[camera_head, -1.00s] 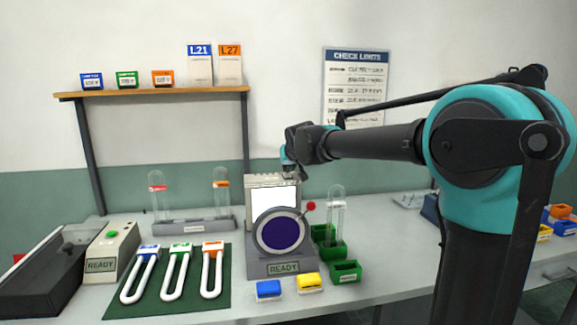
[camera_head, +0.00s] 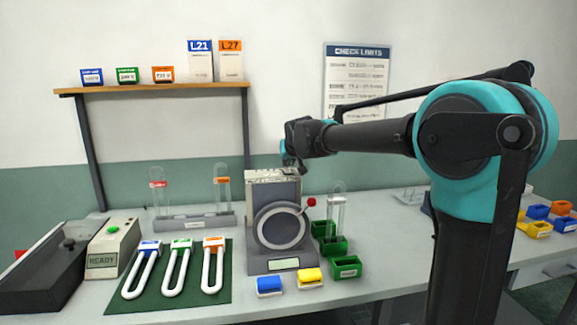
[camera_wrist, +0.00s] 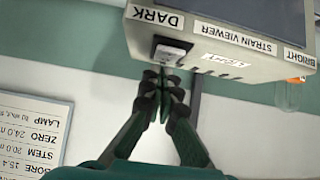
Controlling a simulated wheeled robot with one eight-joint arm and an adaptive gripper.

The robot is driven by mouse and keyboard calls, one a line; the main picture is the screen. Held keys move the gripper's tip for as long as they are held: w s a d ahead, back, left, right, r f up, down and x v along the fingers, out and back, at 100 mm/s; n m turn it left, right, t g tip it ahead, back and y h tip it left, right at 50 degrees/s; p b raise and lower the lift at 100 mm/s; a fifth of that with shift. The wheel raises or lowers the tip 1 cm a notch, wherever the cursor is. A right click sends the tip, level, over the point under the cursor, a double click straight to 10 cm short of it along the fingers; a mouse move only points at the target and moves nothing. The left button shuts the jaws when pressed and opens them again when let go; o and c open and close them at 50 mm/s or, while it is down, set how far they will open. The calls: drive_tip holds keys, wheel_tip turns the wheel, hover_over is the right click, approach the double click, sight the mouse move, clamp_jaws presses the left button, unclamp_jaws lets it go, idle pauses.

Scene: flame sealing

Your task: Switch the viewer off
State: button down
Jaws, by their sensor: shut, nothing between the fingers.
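The strain viewer (camera_head: 256,205) is a grey box with a round ring at its front, standing mid-bench in the head view. Its back panel and disc are grey and unlit, and its small front display (camera_head: 284,264) shows no readable word. In the wrist view the viewer (camera_wrist: 268,68) shows upside down, with labels DARK, STRAIN VIEWER and BRIGHT. A rocker switch (camera_wrist: 170,52) sits beside the DARK label. My gripper (camera_head: 291,164) is over the viewer's top rear. In the wrist view my gripper (camera_wrist: 165,84) is shut and empty, fingertips right at the switch; contact is unclear.
A red-knobbed lever (camera_head: 311,202) sticks out at the viewer's right. Green bins (camera_head: 346,268) and a glass tube (camera_head: 336,212) stand close on that side. A green mat (camera_head: 190,291) with U-tubes lies left. Blue and yellow blocks (camera_head: 309,279) sit in front.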

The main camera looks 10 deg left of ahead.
sight(288, 170)
idle(0.3)
drive_tip(key=shift+w+r, duration=0.15)
drive_tip(key=shift+r, duration=0.4)
drive_tip(key=r, duration=0.2)
drive_tip(key=shift+w+r, duration=0.2)
drive_tip(key=shift+r, duration=0.2)
drive_tip(key=s+d+r, duration=0.1)
drive_tip(key=s+r, duration=0.5)
drive_tip(key=r, duration=0.2)
drive_tip(key=shift+d, duration=0.25)
drive_tip(key=shift+s, duration=0.1)
